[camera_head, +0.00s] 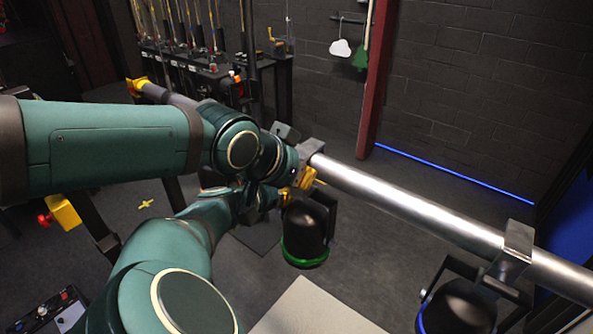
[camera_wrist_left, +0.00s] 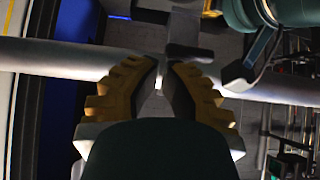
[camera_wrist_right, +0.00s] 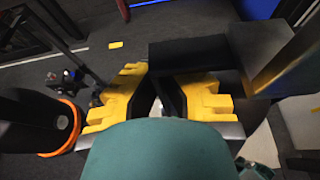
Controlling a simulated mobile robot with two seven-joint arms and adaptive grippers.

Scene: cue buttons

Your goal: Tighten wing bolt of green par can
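The green par can (camera_head: 305,232) hangs in the head view, a black housing with a green ring at its lower rim. Its clamp (camera_head: 312,149) sits on a silver pipe (camera_head: 400,203), which also crosses the left wrist view (camera_wrist_left: 55,56). My right gripper (camera_head: 308,178), its yellow fingers below the clamp, is close above the can. In the right wrist view its fingers (camera_wrist_right: 163,76) are close together beside a black block (camera_wrist_right: 190,54). My left gripper (camera_wrist_left: 163,68) has its fingertips close together in front of the pipe. In the head view my arm hides it. I cannot make out the wing bolt.
A par can with a blue ring (camera_head: 458,308) hangs further right on the pipe. A can with an orange ring (camera_wrist_right: 72,125) is left of the right gripper. A dark stand (camera_head: 283,82) is behind the pipe. My arms crowd together at the left.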

